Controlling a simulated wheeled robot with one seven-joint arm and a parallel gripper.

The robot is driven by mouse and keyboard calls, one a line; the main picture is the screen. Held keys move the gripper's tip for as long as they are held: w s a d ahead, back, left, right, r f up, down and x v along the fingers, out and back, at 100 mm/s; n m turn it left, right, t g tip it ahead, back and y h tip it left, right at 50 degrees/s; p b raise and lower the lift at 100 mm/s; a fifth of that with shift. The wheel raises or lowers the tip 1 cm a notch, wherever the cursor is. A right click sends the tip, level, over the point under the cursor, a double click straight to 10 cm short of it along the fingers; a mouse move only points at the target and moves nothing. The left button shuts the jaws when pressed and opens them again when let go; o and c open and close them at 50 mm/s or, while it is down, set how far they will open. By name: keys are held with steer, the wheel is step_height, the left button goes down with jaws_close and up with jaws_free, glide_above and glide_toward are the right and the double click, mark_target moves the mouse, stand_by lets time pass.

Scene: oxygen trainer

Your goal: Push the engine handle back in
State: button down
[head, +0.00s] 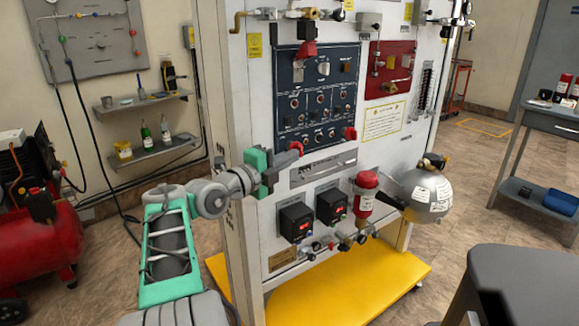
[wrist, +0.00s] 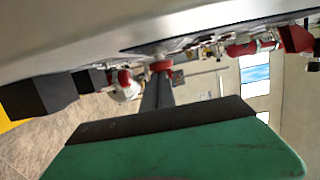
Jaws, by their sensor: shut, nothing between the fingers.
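The upright trainer panel carries a dark blue switch panel (head: 318,95) with several red handles. One red handle (head: 297,147) is at its lower left corner, beside my fingertips. Another red handle (head: 350,133) is at its lower right, and a larger one (head: 305,50) is at the top. I cannot read which is labelled as the engine handle. My gripper (head: 290,157) is shut and empty, close to the panel's face. In the wrist view my fingers (wrist: 157,92) point along the panel, with a red knob (wrist: 161,66) at or just beyond their tips; contact cannot be told.
Below are two black boxes (head: 296,222), a red cylinder (head: 365,190) and a grey tank (head: 420,193) projecting from the panel. A yellow base (head: 375,285) sticks out at the floor. A dark table (head: 515,262) stands at right front.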

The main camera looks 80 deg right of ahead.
steer(key=shift+w+r, duration=0.1)
steer(key=shift+w, duration=0.15)
steer(key=v, duration=0.7)
steer(key=shift+a, duration=0.4)
